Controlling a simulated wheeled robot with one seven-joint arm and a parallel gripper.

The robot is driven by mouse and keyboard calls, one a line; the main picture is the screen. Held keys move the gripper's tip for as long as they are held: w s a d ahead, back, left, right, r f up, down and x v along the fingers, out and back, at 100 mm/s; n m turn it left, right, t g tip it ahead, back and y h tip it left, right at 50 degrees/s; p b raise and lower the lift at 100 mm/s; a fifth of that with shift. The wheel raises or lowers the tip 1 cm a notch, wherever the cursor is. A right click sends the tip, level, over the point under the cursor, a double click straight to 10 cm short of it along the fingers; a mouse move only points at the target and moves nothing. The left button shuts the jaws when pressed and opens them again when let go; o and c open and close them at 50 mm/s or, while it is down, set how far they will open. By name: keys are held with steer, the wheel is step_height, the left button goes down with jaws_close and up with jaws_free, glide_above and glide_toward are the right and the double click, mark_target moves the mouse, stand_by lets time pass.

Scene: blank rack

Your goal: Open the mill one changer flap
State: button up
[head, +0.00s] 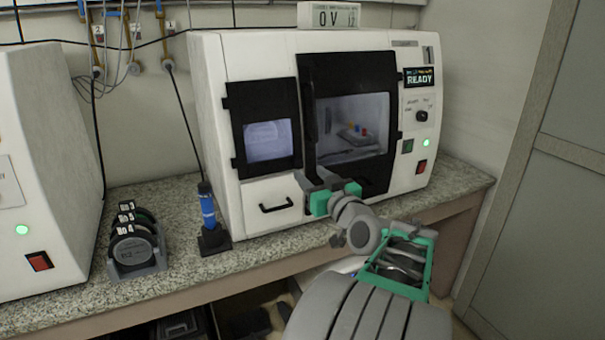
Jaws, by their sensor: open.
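A white mill (215,120) with a "READY" display stands on the counter. On its front, a small black-framed windowed panel (232,108) on the left, which looks like the changer flap, sits shut. A larger black-framed windowed door (385,85) with a tall dark handle is to its right, also shut. A white drawer front (254,195) with a black handle is below the small panel. My gripper (308,182) is in front of the mill, below and right of the small panel, near the large door's lower left corner. It is open and empty; its fingertips are small and partly hidden.
A second white machine (30,150) stands at the left edge. Between the machines are a rack of dark discs (135,250) and a blue tool in a black stand (208,210). The speckled counter (175,282) is clear along its front. A grey cabinet (560,170) is at right.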

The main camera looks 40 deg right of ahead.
mark_target(299, 165)
steer(key=x, duration=0.5)
steer(key=shift+w, duration=0.2)
steer(key=shift+c, duration=0.2)
jaws_close()
stand_by(1.0)
